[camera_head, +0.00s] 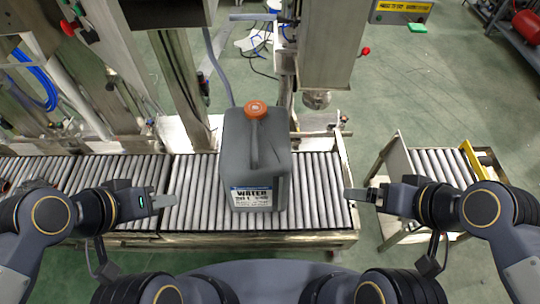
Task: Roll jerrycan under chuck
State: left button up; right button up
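A grey jerrycan (237,150) with an orange cap (255,109) and a "WATER" label stands upright on the roller conveyor (190,195) in the middle. The chuck (317,98) hangs from a metal machine head behind the can and to its right. My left gripper (172,201) is to the left of the can, over the rollers and apart from it. My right gripper (350,194) is to the right of the can, near the conveyor's right end and apart from it. The fingers are small in this view, so I cannot tell how far either is open.
A second, shorter roller section (440,168) with a yellow part stands at the right, past a gap. Metal posts (180,85) rise behind the conveyor. A red cylinder (527,25) lies on a rack at the upper right. The rollers either side of the can are clear.

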aim_at(255, 163)
jog(key=z, duration=0.55)
jog(key=j+z, duration=0.25)
jog(key=z, duration=0.2)
jog(key=k+j+z, duration=0.1)
jog(key=z, duration=0.35)
jog(key=k+j+z, duration=0.1)
jog(key=j+z, duration=0.15)
jog(key=z, duration=0.2)
jog(key=k+j+z, duration=0.3)
jog(key=k+j, duration=0.25)
jog(key=k+j+z, duration=0.25)
jog(key=k+j, duration=0.15)
jog(key=k, duration=0.25)
